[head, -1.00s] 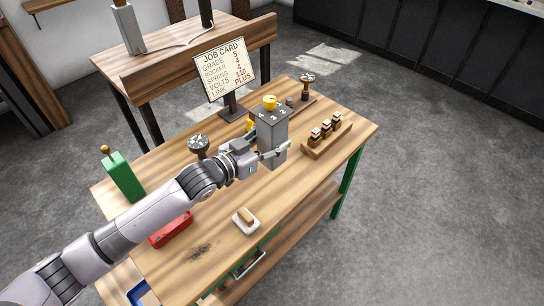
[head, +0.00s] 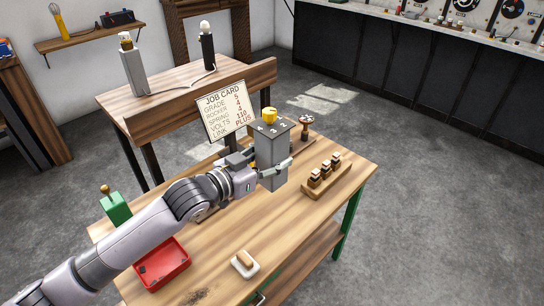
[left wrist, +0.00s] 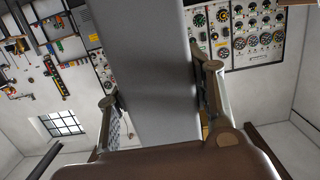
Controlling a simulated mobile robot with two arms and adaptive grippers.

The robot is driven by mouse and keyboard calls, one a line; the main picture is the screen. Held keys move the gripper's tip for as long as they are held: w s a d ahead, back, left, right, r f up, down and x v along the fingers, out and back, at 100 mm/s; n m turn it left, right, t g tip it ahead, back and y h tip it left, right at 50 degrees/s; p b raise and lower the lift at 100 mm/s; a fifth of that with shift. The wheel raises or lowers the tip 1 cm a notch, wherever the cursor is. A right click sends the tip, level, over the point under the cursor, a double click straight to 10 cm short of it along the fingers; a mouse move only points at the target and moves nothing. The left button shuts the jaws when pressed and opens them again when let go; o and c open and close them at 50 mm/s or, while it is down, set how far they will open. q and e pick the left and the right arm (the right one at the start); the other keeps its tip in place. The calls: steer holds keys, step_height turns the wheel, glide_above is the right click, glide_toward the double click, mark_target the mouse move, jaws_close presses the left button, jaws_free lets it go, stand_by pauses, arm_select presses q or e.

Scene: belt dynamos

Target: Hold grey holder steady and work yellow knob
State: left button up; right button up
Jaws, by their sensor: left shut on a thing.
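The grey holder (head: 271,160) is a tall upright block with numbers on its top face. The yellow knob (head: 269,116) sits on that top. My left gripper (head: 272,170) is shut around the holder's sides, well below the knob. The holder appears to be raised off the wooden table; its base is not touching as far as I can tell. In the left wrist view the holder (left wrist: 150,75) fills the middle between the two fingers. The knob is out of that view. My right gripper is not in view.
A job card (head: 225,110) stands behind the holder. A wooden rack (head: 326,180) with several small pieces is to its right. A red tray (head: 162,264), a white dish (head: 245,265) and a green box (head: 117,208) are on the table. The front right tabletop is clear.

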mark_target(264, 183)
arm_select(q)
step_height(264, 183, down, 7)
steer(key=b, duration=0.3)
steer(key=shift+r, duration=0.15)
step_height(264, 183, down, 2)
steer(key=shift+f+b, duration=0.2)
steer(key=shift+b, duration=0.55)
steer(key=shift+f+b, duration=2.45)
steer(key=shift+f, duration=2.05)
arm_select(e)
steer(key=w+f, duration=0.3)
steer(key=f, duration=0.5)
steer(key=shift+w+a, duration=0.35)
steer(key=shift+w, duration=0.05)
arm_select(q)
steer(key=shift+f, duration=0.35)
steer(key=shift+f, duration=0.2)
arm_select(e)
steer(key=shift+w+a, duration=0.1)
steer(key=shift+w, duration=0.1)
